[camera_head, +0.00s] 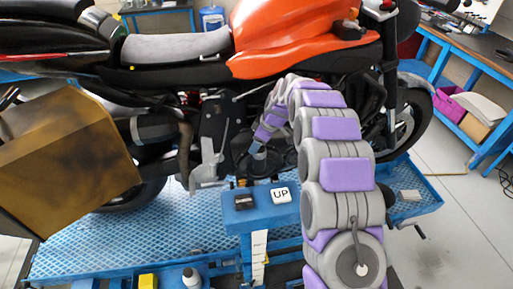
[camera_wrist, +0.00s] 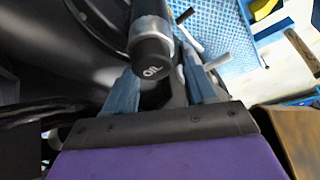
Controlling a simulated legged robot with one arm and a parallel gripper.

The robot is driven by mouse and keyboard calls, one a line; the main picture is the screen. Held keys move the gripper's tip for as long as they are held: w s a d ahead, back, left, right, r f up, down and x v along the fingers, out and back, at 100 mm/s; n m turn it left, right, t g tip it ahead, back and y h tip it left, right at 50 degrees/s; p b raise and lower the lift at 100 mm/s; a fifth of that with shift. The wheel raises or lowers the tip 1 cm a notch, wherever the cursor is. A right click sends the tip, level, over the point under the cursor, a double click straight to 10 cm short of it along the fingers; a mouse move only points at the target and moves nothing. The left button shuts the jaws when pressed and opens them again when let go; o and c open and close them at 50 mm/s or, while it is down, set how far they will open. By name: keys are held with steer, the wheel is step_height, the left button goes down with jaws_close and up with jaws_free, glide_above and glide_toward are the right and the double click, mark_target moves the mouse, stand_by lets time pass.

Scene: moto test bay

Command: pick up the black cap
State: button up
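The black cap (camera_wrist: 152,62) is a short dark cylinder with "OIL" on its end face. In the wrist view it sits at the upper middle, on the end of a grey cylindrical part. My gripper (camera_wrist: 160,72) has its two blue fingers apart, one on each side of the cap. A narrow gap shows at the right finger; whether the left finger touches the cap I cannot tell. In the head view my arm reaches down to the motorcycle's lower engine area, and the cap cannot be made out there.
The orange motorcycle (camera_head: 300,38) stands on a blue textured lift platform (camera_head: 75,250). A blue post with a black button and a white "UP" button (camera_head: 281,195) stands in front of it. A brown box (camera_head: 65,160) is at the left. Open floor lies at the right.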

steer(key=shift+w+d+f, duration=0.2)
steer(key=shift+d, duration=0.2)
steer(key=shift+c, duration=1.4)
steer(key=shift+d+r, duration=0.1)
steer(key=shift+d, duration=0.15)
jaws_close()
steer(key=shift+r, duration=0.15)
